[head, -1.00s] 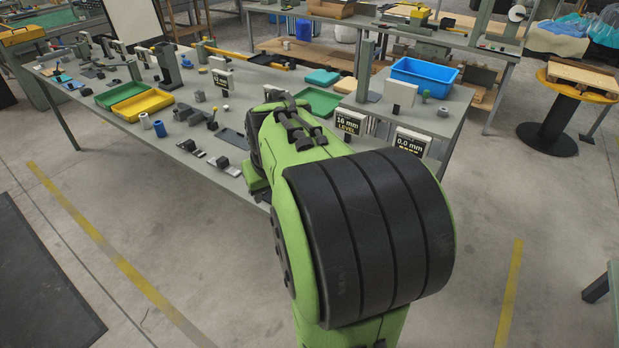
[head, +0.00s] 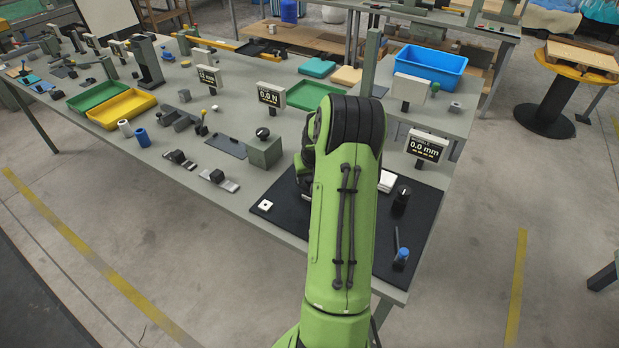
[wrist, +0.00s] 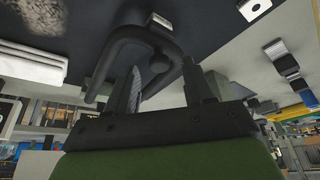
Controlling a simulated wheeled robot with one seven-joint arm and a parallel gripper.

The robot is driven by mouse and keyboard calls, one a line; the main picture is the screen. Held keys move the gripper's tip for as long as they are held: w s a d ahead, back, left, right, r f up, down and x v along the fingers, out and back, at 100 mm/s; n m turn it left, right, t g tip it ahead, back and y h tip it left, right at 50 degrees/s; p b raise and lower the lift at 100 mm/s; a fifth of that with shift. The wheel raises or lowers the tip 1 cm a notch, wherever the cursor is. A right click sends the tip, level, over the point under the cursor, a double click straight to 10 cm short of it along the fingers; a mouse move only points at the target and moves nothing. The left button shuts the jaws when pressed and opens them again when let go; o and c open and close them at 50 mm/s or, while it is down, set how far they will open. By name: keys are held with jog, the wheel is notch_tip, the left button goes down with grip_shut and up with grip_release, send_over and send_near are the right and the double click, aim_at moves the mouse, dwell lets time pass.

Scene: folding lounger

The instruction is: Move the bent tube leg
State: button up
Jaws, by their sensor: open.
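The bent tube leg (wrist: 127,36) is a dark, U-shaped tube in the upper middle of the wrist view, above a black mat. A round dark knob (wrist: 159,62) shows by its bend. My gripper (wrist: 163,82) is open, its two fingers close to the tube. Part of the tube shows in the space between the fingers; whether they touch it I cannot tell. In the head view my green arm (head: 343,220) hides the gripper and the tube leg over the black mat (head: 390,262).
A grey-green box (head: 264,151) and a display (head: 427,146) stand nearby.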

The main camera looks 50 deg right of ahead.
jog(key=shift+w+d+f, duration=0.2)
jog(key=shift+f, duration=0.45)
jog(key=shift+c, duration=0.5)
grip_shut()
